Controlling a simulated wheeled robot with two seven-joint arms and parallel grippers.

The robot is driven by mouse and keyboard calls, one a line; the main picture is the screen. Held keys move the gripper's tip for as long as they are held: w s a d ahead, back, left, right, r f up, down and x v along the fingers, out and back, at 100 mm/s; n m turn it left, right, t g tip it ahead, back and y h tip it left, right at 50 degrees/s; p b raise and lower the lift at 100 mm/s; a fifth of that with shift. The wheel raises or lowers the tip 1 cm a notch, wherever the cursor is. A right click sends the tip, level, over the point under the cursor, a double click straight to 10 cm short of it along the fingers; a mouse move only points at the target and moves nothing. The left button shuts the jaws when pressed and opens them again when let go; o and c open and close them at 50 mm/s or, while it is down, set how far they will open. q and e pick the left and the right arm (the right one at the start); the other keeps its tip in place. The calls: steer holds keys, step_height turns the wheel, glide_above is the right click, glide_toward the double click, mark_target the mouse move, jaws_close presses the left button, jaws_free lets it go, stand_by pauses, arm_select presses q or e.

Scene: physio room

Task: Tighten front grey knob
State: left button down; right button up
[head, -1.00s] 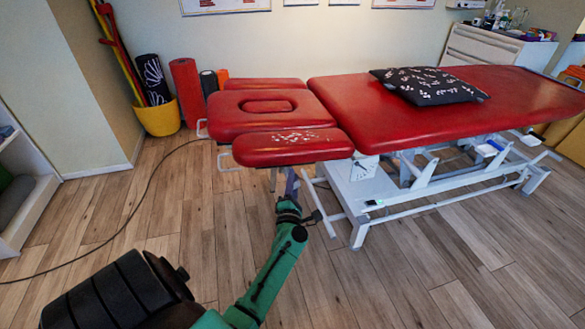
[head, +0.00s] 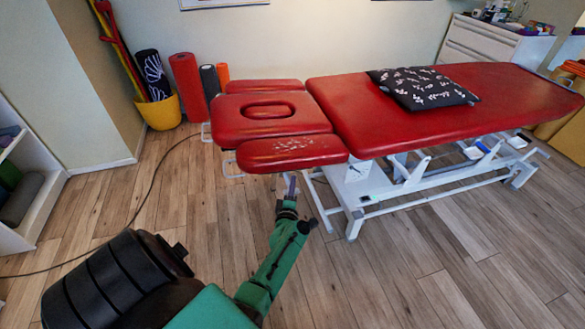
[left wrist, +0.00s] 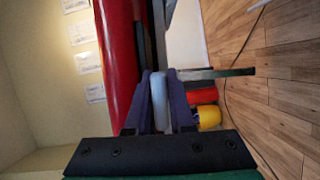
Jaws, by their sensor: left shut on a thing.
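The red treatment table (head: 440,100) has a head section with a front armrest (head: 290,152). My left gripper (head: 290,186) reaches up from the floor side to just under the front edge of this armrest. In the left wrist view its two dark fingers (left wrist: 161,100) are shut on a light grey knob (left wrist: 159,98), one finger on each side. The knob itself is hidden in the head view by the armrest and the gripper. My right gripper is not in view.
A patterned dark pillow (head: 422,88) lies on the table. The white table frame (head: 380,190) stands to the right of my arm. A yellow bucket (head: 158,110) and rolled mats (head: 186,85) stand by the wall. The wooden floor (head: 420,260) in front is clear.

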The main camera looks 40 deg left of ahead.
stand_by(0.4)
arm_select(q)
steer(key=c, duration=0.8)
jaws_free()
steer(key=p+v, duration=0.5)
steer(key=v, duration=0.9)
steer(key=shift+s+d+r, duration=0.1)
steer(key=shift+s+d, duration=0.1)
steer(key=shift+s, duration=0.1)
